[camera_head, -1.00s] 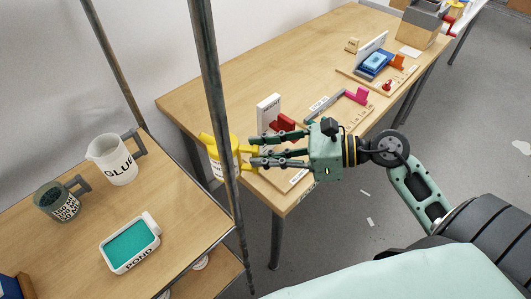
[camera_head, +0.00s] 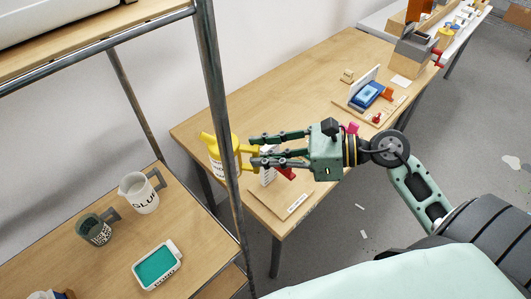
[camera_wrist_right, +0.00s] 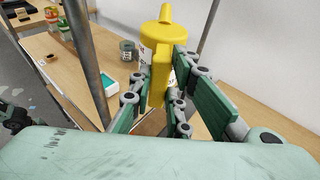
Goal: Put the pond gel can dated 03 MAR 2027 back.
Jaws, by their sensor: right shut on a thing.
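My right gripper (camera_head: 252,150) is shut on a yellow can with a spout and a white label (camera_head: 219,160). A grey shelf post partly covers the can in the head view. In the right wrist view the yellow can (camera_wrist_right: 155,50) stands roughly upright between my fingers (camera_wrist_right: 162,95). Its label print is too small to read, so no date shows. A white tray with a teal filling, marked POND (camera_head: 157,266), lies on the wooden shelf (camera_head: 205,250) at the lower left. My left gripper does not show.
A white GLUE jug (camera_head: 139,195) and a dark green mug (camera_head: 92,231) stand on the shelf. The grey post (camera_head: 216,110) rises at its front corner, close to the can. The long wooden table (camera_head: 285,85) behind carries a wooden board (camera_head: 280,201) and several small items.

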